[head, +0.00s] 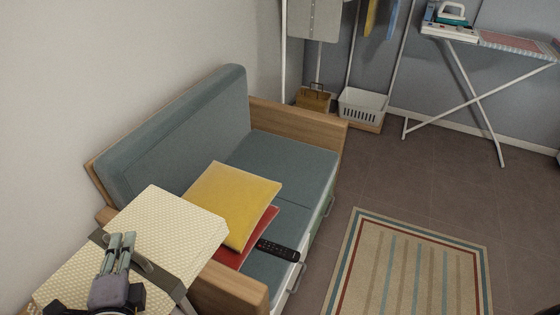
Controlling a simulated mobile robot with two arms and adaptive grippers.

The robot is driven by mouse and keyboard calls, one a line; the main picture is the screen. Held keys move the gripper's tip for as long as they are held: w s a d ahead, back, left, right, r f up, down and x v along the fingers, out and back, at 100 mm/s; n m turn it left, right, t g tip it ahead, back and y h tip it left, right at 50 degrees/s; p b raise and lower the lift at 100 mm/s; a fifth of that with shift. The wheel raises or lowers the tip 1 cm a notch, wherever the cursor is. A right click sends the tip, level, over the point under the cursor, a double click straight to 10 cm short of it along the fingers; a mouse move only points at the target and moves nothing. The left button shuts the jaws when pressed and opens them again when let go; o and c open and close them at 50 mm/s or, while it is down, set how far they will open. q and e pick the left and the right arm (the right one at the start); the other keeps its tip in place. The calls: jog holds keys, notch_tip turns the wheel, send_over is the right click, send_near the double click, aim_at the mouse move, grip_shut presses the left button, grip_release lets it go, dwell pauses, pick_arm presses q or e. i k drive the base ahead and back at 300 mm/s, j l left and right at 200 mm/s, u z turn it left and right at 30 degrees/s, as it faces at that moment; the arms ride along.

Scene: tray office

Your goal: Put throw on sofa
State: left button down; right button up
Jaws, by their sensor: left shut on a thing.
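The cream, waffle-textured throw (178,222) is a flat folded block at the lower left, with a dark grey band (155,274) across it. My left gripper (121,240) is over its near part, fingers close together at the band and shut on the throw. The fingertips' exact contact is hard to make out. The grey-blue sofa (284,158) with wooden arms stands against the left wall. The throw is in front of its near arm in the picture and hides part of it; I cannot tell if they touch. My right gripper is out of view.
A yellow cushion (233,203) overlaps a red cushion (236,255) on the sofa's near seat, with a black remote (278,250) beside them. The far seat is clear. A striped rug (408,262), white basket (362,108) and ironing board (500,40) are to the right.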

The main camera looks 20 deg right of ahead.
aim_at(293, 166)
jog(key=i+l, duration=0.1)
jog(key=l, duration=0.55)
jog(key=i+l+u, duration=0.15)
jog(key=l, duration=0.55)
jog(key=i+l, duration=0.1)
jog(key=l, duration=0.6)
jog(key=l+u, duration=0.15)
jog(key=l, duration=0.5)
jog(key=i, duration=0.05)
